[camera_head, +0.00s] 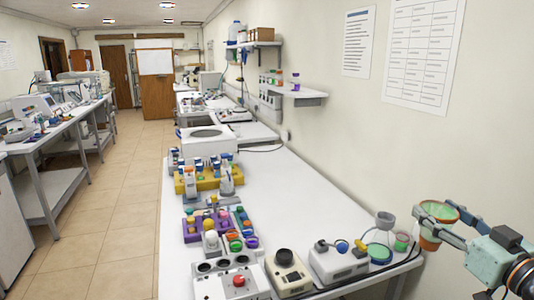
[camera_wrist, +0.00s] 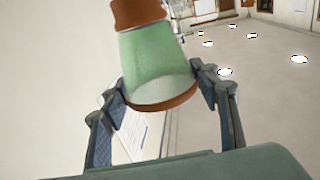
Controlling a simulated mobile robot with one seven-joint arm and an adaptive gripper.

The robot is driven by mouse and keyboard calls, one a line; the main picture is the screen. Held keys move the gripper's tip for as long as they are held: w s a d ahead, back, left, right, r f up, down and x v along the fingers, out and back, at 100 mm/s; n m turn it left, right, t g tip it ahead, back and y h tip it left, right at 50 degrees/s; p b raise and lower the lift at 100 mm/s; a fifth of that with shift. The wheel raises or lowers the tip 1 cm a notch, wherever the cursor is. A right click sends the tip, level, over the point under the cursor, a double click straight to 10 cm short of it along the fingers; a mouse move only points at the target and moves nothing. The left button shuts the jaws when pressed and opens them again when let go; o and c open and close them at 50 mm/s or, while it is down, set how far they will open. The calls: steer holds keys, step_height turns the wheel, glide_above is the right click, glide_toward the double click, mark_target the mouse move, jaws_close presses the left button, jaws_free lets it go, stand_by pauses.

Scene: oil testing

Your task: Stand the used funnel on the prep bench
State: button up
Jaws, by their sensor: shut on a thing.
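The funnel (camera_head: 437,213) has an orange rim, a green translucent cone and an orange lower part. My gripper (camera_head: 447,217) is shut on it at the right of the head view, with one finger on each side. The funnel is upright, rim up, in the air off the near right corner of the white bench (camera_head: 290,205). In the wrist view the funnel (camera_wrist: 155,65) sits between the fingertips of my gripper (camera_wrist: 160,92), its orange rim towards the palm side of the picture. I cannot tell which bench is the prep bench.
A grey cup-like piece (camera_head: 385,219), a green dish (camera_head: 379,252) and a small green-and-red cup (camera_head: 401,241) stand near the bench's right corner. Instruments (camera_head: 338,262) line the near edge, with coloured racks (camera_head: 207,180) along the left. The bench's middle is clear. A wall runs behind.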

steer(key=w+a+f+n+g+y+p, duration=0.1)
steer(key=w+a+f+y+p, duration=0.1)
steer(key=a+f, duration=0.7)
steer(key=w+a+f+n+y+p, duration=0.1)
steer(key=a+f+n+y+p, duration=0.1)
steer(key=a+f, duration=0.7)
steer(key=shift+w+a+f+n+g+y+p, duration=0.35)
steer(key=shift+a+y+p, duration=0.65)
steer(key=shift+a, duration=1.65)
